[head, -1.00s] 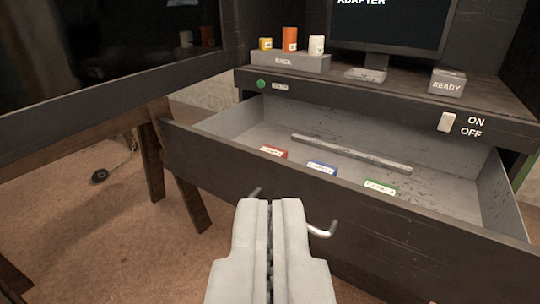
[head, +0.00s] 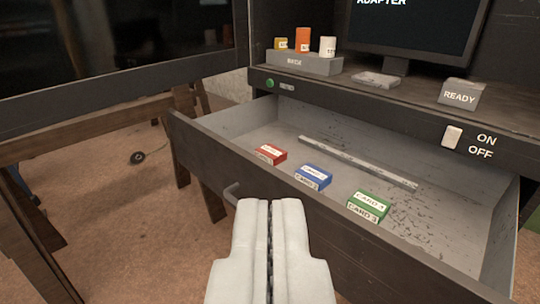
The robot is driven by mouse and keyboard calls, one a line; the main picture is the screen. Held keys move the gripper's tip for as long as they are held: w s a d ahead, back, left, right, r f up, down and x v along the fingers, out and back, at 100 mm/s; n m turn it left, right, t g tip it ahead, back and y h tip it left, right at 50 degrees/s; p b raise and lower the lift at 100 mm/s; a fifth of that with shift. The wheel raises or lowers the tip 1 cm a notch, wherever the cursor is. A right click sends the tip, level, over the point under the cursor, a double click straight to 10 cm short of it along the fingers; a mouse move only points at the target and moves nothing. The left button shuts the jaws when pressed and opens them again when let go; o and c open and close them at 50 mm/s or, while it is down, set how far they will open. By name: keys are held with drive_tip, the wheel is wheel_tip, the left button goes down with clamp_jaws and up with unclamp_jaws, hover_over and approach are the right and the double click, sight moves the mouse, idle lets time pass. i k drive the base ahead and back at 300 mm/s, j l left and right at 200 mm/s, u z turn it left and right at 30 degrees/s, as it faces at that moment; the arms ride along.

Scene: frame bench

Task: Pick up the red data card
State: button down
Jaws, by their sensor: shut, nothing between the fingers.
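The red data card (head: 270,154) lies inside the open drawer (head: 240,121), near its front wall and toward its left end. It has a white label whose text is too small to read. A blue card (head: 313,177) and a green card (head: 369,206) lie to its right along the same wall. My gripper (head: 271,204) is shut and empty, in front of the drawer's front panel. In the picture it sits below the red card, apart from it.
A thin grey bar (head: 357,162) lies across the drawer floor behind the cards. A drawer handle (head: 231,194) sticks out just left of my gripper.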

sight(272, 154)
drive_tip(key=i+l+u, duration=0.15)
drive_tip(key=i+l, duration=0.15)
drive_tip(key=i, duration=0.3)
drive_tip(key=i+l+u, duration=0.15)
drive_tip(key=i+l, duration=0.25)
drive_tip(key=i, duration=0.15)
